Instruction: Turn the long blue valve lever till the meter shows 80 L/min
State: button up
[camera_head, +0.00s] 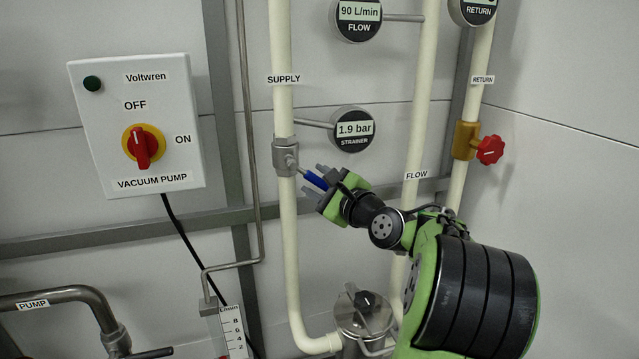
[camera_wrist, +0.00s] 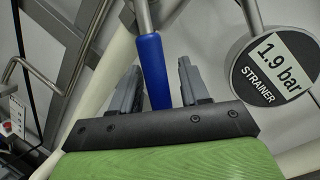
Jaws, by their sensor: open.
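The long blue valve lever (camera_head: 316,180) sticks out from a metal valve body (camera_head: 286,157) on the supply pipe and slants down to the right. The flow meter (camera_head: 358,14) at the top reads 90 L/min. My gripper (camera_head: 318,186) is open at the lever. In the wrist view the blue lever (camera_wrist: 152,70) lies between the two grey fingers of my gripper (camera_wrist: 155,84), with gaps on both sides. The lever's lower end is hidden behind the gripper's palm edge.
The strainer gauge (camera_head: 351,129) reads 1.9 bar, right of the valve. A red return knob (camera_head: 489,150) is at the right. The vacuum pump switch box (camera_head: 138,125) is at the left. A metal strainer pot (camera_head: 362,318) stands below my arm.

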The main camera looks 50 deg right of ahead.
grip_shut()
jog(key=shift+s+d+r+n+p, duration=0.15)
jog(key=shift+r+n+p, duration=0.2)
jog(key=shift+p, duration=0.5)
jog(key=shift+f, duration=0.15)
grip_release()
